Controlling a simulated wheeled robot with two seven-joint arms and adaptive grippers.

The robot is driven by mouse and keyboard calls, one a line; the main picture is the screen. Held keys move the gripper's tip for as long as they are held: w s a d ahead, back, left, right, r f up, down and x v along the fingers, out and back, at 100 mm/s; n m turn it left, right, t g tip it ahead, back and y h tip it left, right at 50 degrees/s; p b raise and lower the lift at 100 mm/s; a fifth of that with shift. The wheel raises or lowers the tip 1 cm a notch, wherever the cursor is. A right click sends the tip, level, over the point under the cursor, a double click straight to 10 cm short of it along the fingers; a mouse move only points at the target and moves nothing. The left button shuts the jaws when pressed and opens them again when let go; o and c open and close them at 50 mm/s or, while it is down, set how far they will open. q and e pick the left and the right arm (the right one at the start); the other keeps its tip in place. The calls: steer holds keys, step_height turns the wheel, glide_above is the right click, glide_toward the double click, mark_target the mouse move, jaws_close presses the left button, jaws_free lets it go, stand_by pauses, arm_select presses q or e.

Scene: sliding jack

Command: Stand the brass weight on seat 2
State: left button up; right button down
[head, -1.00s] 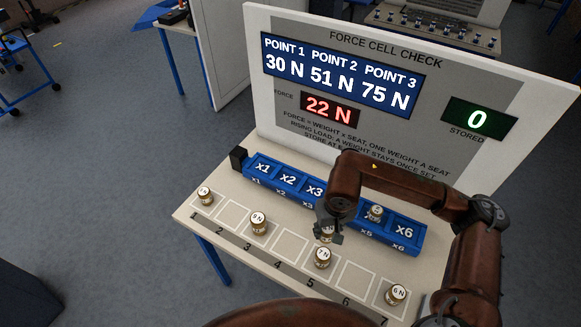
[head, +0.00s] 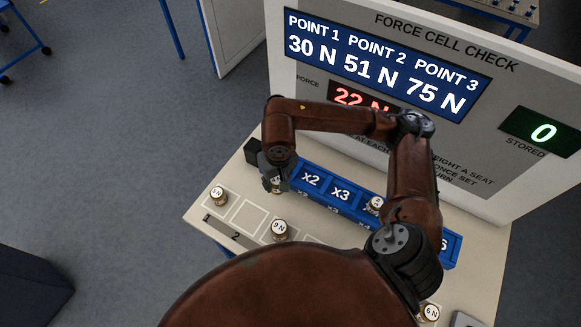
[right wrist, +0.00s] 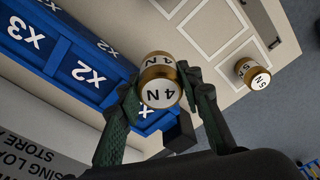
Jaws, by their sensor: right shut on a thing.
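My right gripper (head: 276,184) is shut on a brass weight marked 4 N (right wrist: 161,82), gripped between both fingers in the right wrist view. In the head view the gripper hangs at the left end of the blue rail (head: 325,202), around the x1 seat, which it covers. The x2 seat (head: 310,179) shows bare just right of the gripper, with the bare x3 seat (head: 342,194) beyond it. Another brass weight (head: 376,203) stands on the rail right of x3; its mark is unreadable. My left gripper is not in view.
Weights stand on the table's marked squares: one at the left (head: 218,196), a 9 N weight (head: 280,229) and a 6 N weight (head: 429,312). The display panel (head: 385,65) rises behind the rail. My arm hides the rail's right part.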

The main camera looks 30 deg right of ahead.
steer(key=r+m, duration=0.1)
steer(key=s+m+p, duration=0.1)
steer(key=s+r+p, duration=0.1)
steer(key=shift+d+r+m, duration=0.25)
steer(key=shift+r+m, duration=0.1)
steer(key=shift+m, duration=0.05)
steer(key=s+d+r+m+h+p, duration=0.1)
steer(key=s+d+r+m+p, duration=0.2)
steer(key=s+r+m+p, duration=0.45)
steer(key=m+p, duration=0.2)
steer(key=m, duration=0.2)
glide_toward(312, 177)
steer(key=shift+w+f+n+g, duration=0.1)
steer(key=shift+f+n+g, duration=0.15)
steer(key=shift+f+g, duration=0.15)
steer(key=shift+w+d+f+p, duration=0.25)
steer(key=shift+w+f+p, duration=0.15)
steer(key=shift+f, duration=0.25)
step_height(312, 177, down, 2)
steer(key=shift+s+f+p, duration=0.1)
steer(key=shift+p, duration=0.7)
steer(key=shift+f, duration=0.3)
steer(key=shift+f, duration=0.1)
